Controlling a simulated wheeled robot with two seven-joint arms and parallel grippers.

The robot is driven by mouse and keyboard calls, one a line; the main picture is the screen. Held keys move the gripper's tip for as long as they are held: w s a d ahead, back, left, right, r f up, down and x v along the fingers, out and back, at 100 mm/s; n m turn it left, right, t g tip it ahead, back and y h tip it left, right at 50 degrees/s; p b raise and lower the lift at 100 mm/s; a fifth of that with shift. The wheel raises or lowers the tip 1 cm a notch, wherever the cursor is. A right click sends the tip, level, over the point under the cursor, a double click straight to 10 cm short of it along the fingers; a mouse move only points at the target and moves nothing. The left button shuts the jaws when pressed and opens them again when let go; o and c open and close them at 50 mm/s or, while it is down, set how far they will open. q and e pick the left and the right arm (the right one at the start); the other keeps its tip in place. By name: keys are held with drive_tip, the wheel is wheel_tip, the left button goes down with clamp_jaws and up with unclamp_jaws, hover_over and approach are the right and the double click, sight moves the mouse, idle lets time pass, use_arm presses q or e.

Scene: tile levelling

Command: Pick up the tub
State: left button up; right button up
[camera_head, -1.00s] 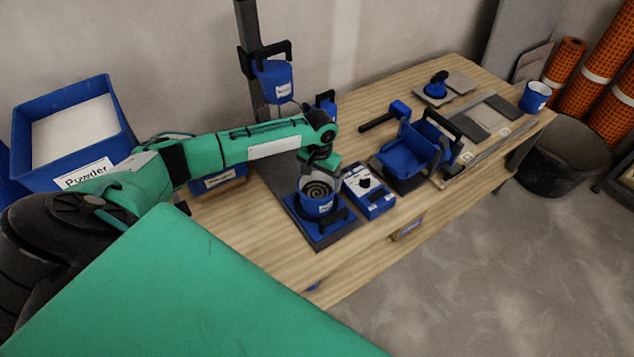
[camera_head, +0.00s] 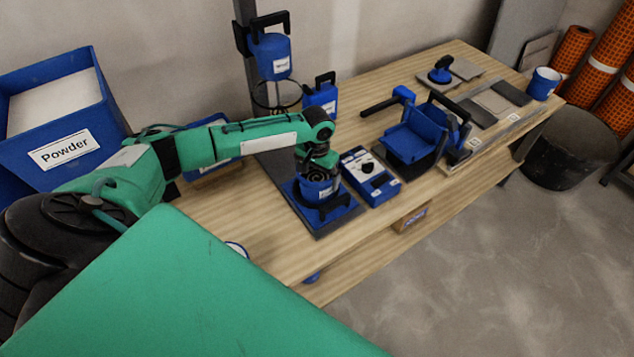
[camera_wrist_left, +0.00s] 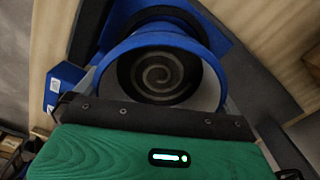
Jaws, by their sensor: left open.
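The tub (camera_head: 319,191) is a round blue container with a white label. It stands upright on a blue-and-dark base plate (camera_head: 334,223) near the front edge of the workbench. In the left wrist view the tub (camera_wrist_left: 165,38) fills the middle, with a pale inner wall and a dark spiral inside. My left gripper (camera_head: 318,177) is open, pointing down, right over the tub's rim and hiding part of its top. I cannot tell whether its fingers touch the tub. My right gripper is not in view.
A blue control box (camera_head: 369,178) stands close to the right of the tub. A blue hopper-like device (camera_head: 416,142) is farther right. A blue jug (camera_head: 320,97) and a post with a hanging blue vessel (camera_head: 270,55) stand behind.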

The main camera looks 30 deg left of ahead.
use_arm(q)
drive_tip(key=c, duration=1.2)
drive_tip(key=shift+r, duration=0.1)
drive_tip(key=shift+c, duration=0.6)
drive_tip(key=shift+r, duration=0.15)
